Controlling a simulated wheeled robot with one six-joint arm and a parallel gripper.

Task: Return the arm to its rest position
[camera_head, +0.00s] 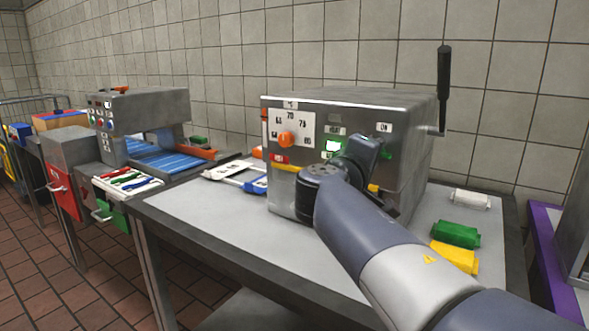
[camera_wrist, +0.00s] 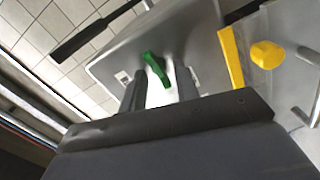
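My gripper (camera_wrist: 160,82) shows two dark fingers apart in the wrist view, with pale space between them. A green handle (camera_wrist: 155,68) appears just beyond the fingertips, between them; I cannot tell whether anything touches it. In the head view my arm reaches from the lower right to the front of a steel machine (camera_head: 350,97). My gripper (camera_head: 365,153) is near the machine's right front there, partly hidden by my wrist. A green knob shows beside it (camera_head: 387,155).
The machine has an orange dial (camera_head: 286,139) and an upright black lever (camera_head: 444,85). White (camera_head: 470,199), green (camera_head: 455,234) and yellow (camera_head: 455,256) pieces lie on the table (camera_head: 200,215) at right. A second machine (camera_head: 150,108) stands left. The table's left front is clear.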

